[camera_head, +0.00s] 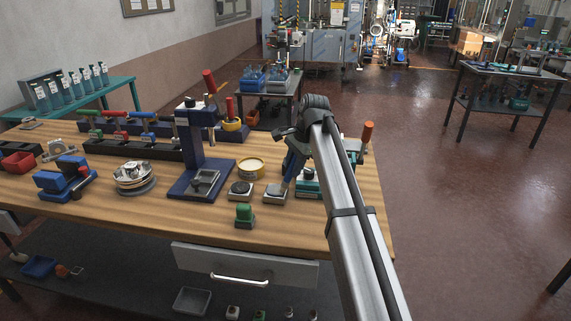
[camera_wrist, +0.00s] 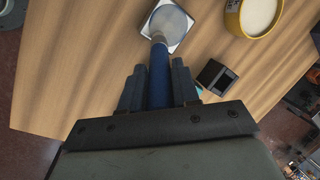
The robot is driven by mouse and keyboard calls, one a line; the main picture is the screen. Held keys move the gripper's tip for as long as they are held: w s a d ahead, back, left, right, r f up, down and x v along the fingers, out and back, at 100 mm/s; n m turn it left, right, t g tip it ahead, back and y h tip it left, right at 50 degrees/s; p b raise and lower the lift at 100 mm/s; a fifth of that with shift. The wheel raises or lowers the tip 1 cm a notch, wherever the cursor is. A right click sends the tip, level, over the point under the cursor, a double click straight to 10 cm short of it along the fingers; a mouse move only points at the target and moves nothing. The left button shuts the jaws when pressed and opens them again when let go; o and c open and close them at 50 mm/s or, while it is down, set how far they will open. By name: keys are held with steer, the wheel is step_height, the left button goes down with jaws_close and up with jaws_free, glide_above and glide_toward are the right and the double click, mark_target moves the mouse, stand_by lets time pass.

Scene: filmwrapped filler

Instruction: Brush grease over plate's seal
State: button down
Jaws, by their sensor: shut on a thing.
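My gripper (camera_wrist: 158,90) is shut on the blue handle of a brush (camera_wrist: 158,78). In the wrist view the brush points away from the jaws, and its tip overlaps a small square plate (camera_wrist: 178,40) with a round grey face. I cannot tell whether the bristles touch it. In the head view my gripper (camera_head: 294,165) is over the right part of the bench, with the brush (camera_head: 285,182) slanting down to the square plate (camera_head: 275,199). A yellow tin (camera_head: 250,168) with pale contents stands left of the brush; it also shows in the wrist view (camera_wrist: 234,20).
Another square plate with a dark disc (camera_head: 241,196) lies left of the brush. A blue press stand (camera_head: 196,150) rises further left. A teal fixture (camera_head: 312,187) is close on the right.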

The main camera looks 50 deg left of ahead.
steer(key=shift+w+d+f, duration=0.1)
steer(key=shift+w+d, duration=0.2)
steer(key=shift+d, duration=0.1)
steer(key=shift+s+a, duration=0.55)
steer(key=shift+a, duration=0.15)
steer(key=shift+s+a, duration=1.75)
steer(key=shift+a, duration=0.2)
steer(key=shift+w+d, duration=1.05)
steer(key=shift+w, duration=0.35)
steer(key=shift+w+d, duration=1.05)
steer(key=shift+w, duration=0.3)
steer(key=shift+s+a+f, duration=0.1)
steer(key=shift+a, duration=0.05)
steer(key=shift+s+a+r, duration=0.25)
steer(key=shift+s+a, duration=0.05)
steer(key=shift+a, duration=0.05)
steer(key=shift+s+a, duration=1.75)
steer(key=shift+a, duration=0.25)
step_height(320, 180, up, 8)
